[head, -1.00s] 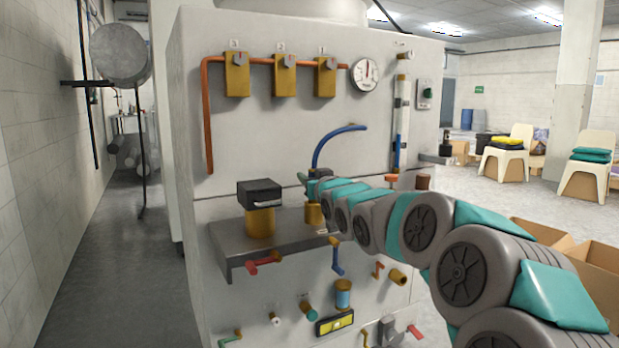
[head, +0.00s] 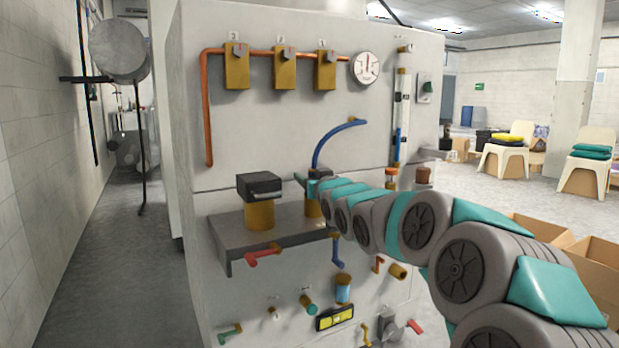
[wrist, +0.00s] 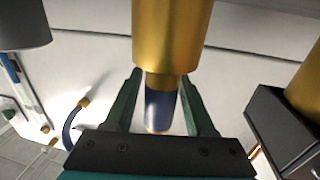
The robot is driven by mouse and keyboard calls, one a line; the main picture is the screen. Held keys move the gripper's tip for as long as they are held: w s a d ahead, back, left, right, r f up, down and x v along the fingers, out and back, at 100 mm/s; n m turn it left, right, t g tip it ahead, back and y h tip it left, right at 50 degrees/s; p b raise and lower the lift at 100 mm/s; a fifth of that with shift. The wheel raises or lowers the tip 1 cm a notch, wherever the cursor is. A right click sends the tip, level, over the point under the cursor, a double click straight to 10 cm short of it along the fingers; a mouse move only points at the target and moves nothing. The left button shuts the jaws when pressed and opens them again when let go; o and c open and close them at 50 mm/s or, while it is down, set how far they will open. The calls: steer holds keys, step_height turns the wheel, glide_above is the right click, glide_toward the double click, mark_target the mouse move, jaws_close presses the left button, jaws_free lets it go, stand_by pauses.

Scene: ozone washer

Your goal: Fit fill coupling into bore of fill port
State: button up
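The fill port appears to be the brass cylinder standing on the grey shelf (head: 285,232); its upper part is behind my gripper in the head view, and it shows large in the wrist view (wrist: 172,35). In the wrist view, which looks inverted, a narrower brass neck joins it to a blue sleeve with a brass rim, probably the fill coupling (wrist: 160,110). How deep it sits in the bore is hidden. My gripper (wrist: 160,82) has its green fingers on either side of the sleeve, with narrow gaps visible. A blue hose (head: 328,143) arches from the panel towards my gripper.
A black-capped brass fitting (head: 260,205) stands left on the shelf. Three brass valves and a gauge (head: 366,68) are above. A red lever (head: 262,256) and several small handles project below the shelf. A clear aisle lies left of the cabinet.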

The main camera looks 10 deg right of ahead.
steer(key=shift+o, duration=0.9)
steer(key=shift+s+d+b, duration=0.1)
steer(key=shift+s+d, duration=0.1)
steer(key=shift+s, duration=1.1)
steer(key=shift+s+d+b, duration=0.15)
steer(key=shift+s+d, duration=0.05)
steer(key=shift+s, duration=1.05)
steer(key=shift+s+d+b, duration=0.1)
steer(key=shift+s+d, duration=0.1)
steer(key=shift+s, duration=1.1)
